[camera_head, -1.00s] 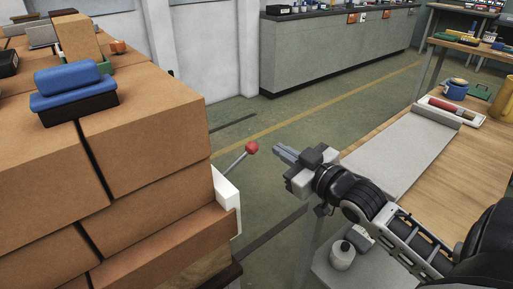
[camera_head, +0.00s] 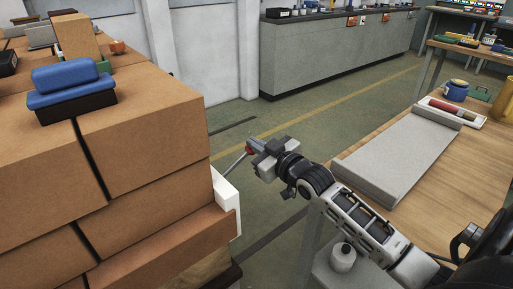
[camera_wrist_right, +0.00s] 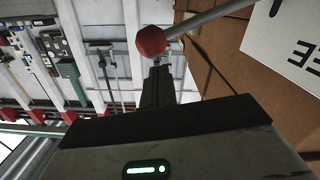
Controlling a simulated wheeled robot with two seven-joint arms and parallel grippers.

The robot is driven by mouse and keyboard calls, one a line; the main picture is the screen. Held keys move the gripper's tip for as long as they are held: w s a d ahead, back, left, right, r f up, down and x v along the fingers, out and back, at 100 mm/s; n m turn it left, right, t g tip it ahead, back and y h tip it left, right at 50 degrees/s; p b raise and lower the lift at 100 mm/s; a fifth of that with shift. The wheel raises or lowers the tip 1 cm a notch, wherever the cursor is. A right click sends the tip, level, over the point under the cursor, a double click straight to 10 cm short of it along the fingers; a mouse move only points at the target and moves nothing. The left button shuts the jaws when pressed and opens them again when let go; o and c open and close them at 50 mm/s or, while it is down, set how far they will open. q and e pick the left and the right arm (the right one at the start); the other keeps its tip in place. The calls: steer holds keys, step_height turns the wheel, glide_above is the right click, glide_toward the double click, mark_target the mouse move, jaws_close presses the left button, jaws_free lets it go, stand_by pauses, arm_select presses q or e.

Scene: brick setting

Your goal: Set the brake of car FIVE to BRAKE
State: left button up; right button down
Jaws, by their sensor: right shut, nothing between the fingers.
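A brake lever with a red knob (camera_head: 249,149) and thin metal rod (camera_head: 236,163) rises from beside a white plate (camera_head: 228,203) on the loaded brick car at left. My right gripper (camera_head: 259,151) is at the knob and partly covers it. In the right wrist view the shut, empty fingers (camera_wrist_right: 158,80) are close to the red knob (camera_wrist_right: 151,41); I cannot tell whether they touch. The rod (camera_wrist_right: 212,16) runs to the upper right. A white plate (camera_wrist_right: 285,45) there shows upside-down letters like "EE", the rest cut off. My left gripper is out of view.
Large brown bricks (camera_head: 140,120) fill the left, with blue and black blocks (camera_head: 70,85) on top. A wooden table (camera_head: 440,190) with a grey mat (camera_head: 405,150) stands at right. Green floor lies between. A grey counter (camera_head: 335,50) stands behind.

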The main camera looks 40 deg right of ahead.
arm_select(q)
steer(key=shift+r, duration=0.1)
arm_select(e)
steer(key=shift+f, duration=0.25)
